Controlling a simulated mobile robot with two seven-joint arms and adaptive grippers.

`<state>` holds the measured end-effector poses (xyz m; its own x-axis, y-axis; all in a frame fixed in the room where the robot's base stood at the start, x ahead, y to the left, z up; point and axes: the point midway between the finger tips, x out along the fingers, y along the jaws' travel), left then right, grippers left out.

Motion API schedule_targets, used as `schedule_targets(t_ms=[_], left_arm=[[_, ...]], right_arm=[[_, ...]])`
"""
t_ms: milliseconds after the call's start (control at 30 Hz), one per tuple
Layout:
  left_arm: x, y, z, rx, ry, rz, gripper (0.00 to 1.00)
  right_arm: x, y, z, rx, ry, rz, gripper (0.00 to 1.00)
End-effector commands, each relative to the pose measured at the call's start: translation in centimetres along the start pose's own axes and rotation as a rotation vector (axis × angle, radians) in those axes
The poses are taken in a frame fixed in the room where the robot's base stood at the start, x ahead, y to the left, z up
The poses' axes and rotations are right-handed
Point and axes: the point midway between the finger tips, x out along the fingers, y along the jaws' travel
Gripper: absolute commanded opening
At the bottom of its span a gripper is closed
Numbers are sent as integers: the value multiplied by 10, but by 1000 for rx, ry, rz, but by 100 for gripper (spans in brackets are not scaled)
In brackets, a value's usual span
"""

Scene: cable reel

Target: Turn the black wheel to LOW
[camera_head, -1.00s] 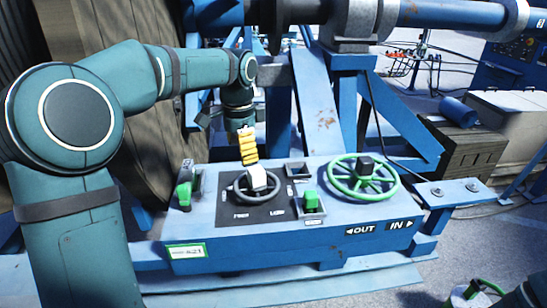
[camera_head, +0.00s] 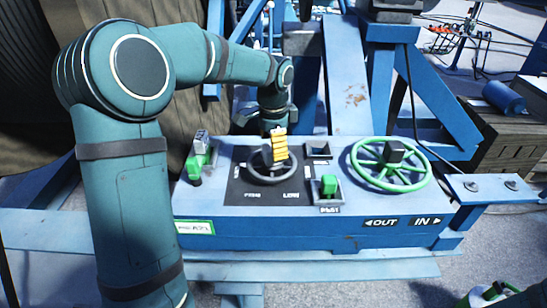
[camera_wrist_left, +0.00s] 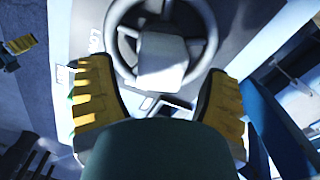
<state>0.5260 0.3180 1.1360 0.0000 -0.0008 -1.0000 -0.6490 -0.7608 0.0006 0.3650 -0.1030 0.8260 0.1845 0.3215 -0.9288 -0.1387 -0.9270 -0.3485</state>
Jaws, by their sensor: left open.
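The black wheel (camera_head: 262,178) lies on a dark plate on top of the blue control box. It also shows in the wrist view (camera_wrist_left: 207,20), with its grey hub (camera_wrist_left: 162,58) near the middle. The LOW label (camera_head: 291,196) is on the plate at the wheel's lower right; a second label is on the lower left. My left gripper (camera_head: 280,145), with yellow ribbed fingers, is over the wheel and hides part of its hub. In the wrist view its open fingers (camera_wrist_left: 157,72) stand apart either side of the hub's near end; contact is unclear. A yellow-tipped part, apparently my right gripper (camera_wrist_left: 20,45), shows far off.
A green handwheel (camera_head: 415,178) stands at the right of the box. Green levers flank the black wheel: one left (camera_head: 195,165), one right (camera_head: 329,186). A blue slanted beam (camera_head: 355,85) rises behind.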

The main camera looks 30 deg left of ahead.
Motion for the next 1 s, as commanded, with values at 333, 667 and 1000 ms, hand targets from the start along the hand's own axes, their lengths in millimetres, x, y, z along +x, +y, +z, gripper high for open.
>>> schedule_targets(t_ms=[333, 667, 1000], left_arm=[[35, 0, 0, 1, -1, 0, 78], [36, 0, 0, 1, 0, 0, 71], [36, 0, -1, 1, 0, -1, 3]], right_arm=[[4, 2, 2, -2, -5, -1, 47], [4, 2, 2, -2, -5, -1, 47], [4, 1, 2, -2, -5, -1, 47]])
